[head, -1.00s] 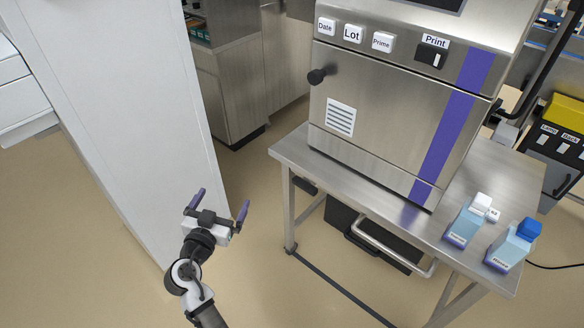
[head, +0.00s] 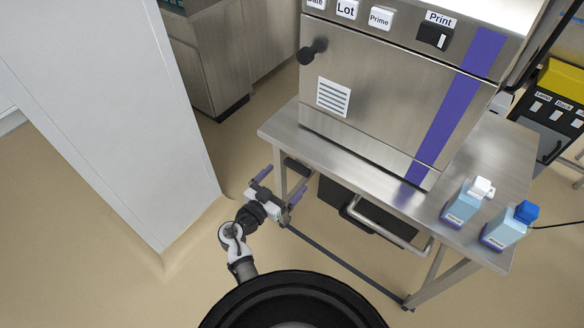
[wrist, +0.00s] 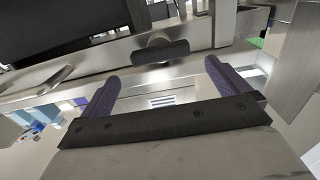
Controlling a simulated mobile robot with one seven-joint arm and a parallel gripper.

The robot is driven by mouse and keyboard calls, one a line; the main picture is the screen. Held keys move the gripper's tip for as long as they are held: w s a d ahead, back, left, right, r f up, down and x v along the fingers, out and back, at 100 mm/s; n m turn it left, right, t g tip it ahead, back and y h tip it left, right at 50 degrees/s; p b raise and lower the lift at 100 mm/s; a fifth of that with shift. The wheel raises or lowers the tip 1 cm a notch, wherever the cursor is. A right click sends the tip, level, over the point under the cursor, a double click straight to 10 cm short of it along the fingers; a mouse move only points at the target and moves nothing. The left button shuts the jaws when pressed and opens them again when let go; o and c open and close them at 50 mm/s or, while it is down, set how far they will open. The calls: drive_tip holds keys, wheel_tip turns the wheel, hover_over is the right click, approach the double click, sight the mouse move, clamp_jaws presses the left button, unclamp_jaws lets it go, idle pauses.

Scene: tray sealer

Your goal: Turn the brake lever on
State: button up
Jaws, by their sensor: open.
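A small dark lever (head: 297,167), which looks like the brake lever, sits under the left front corner of the steel table, near its leg. In the wrist view the dark lever (wrist: 160,52) lies crosswise ahead of my fingertips, roughly centred between them. My gripper (head: 279,184) is open and empty, close to the table's left front leg and below the tabletop. In the wrist view its two purple fingers (wrist: 161,72) stand wide apart, with the lever beyond them. I cannot tell the exact gap.
The steel table (head: 285,133) carries the large steel machine (head: 375,110) and two bottles (head: 462,203). A dark box (head: 345,205) and a metal handle bar (head: 385,233) are under the table. A white wall block (head: 110,110) stands left of my arm. Floor between is clear.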

sight(295, 169)
drive_tip(key=shift+p+x, duration=0.45)
drive_tip(key=shift+x, duration=1.9)
drive_tip(key=c, duration=0.9)
